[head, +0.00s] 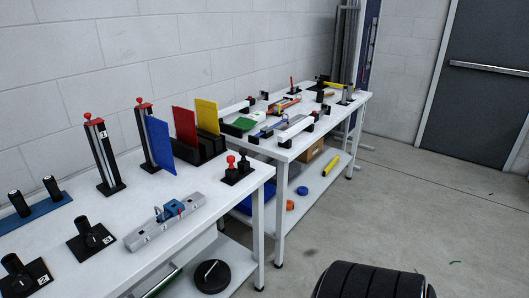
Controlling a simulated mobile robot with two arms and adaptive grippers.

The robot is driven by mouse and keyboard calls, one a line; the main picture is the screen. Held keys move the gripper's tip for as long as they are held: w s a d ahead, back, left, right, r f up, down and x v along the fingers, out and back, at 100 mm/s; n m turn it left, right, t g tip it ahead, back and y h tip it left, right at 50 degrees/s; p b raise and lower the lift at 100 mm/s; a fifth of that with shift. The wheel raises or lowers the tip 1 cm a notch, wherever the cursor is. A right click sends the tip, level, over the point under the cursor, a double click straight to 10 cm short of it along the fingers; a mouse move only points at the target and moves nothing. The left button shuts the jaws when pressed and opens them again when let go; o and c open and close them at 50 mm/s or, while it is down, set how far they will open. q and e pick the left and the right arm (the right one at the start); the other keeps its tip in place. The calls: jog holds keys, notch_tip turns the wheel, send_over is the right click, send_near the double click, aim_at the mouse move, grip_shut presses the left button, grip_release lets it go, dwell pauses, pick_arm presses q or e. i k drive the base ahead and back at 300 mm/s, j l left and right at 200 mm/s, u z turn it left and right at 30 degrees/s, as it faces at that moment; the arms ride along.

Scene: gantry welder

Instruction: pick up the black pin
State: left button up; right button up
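A small black pin (244,163) stands upright in a black base near the right end of the near table, beside a red-topped pin (231,164). I cannot tell for sure which one is the black pin. Neither of my grippers is in view.
The near white table (70,250) also holds a grey fixture (166,222), two red-topped posts (103,157) and blue, red and yellow panels (205,116). A second table (288,153) with several tools stands behind it. The floor (400,200) at right is open.

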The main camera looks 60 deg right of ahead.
aim_at(243, 151)
jog(key=l+z, duration=0.1)
jog(key=z, duration=1.6)
